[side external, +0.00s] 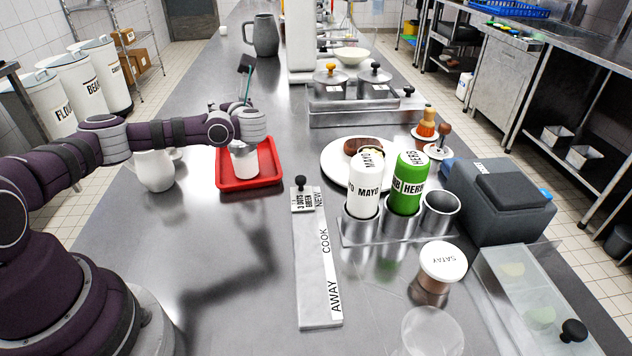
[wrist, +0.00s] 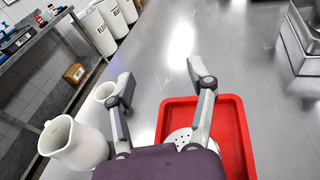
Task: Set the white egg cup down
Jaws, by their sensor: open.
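My gripper (wrist: 160,80) is open in the wrist view, with nothing visible between its fingertips. In the side view, my wrist is over the red tray (side external: 226,182), and the fingers are hard to make out. A small white cup (wrist: 104,91), which looks like the egg cup, stands on the counter just left of the left finger. In the side view it is mostly hidden behind the white jug (side external: 156,172). A white container (side external: 244,163) stands on the tray below my wrist. In the wrist view its pale top (wrist: 180,137) has holes and is partly hidden by the gripper.
A metal strip (side external: 313,262) marked COOK and AWAY lies right of the tray. A grey pitcher (side external: 265,36) stands far back.

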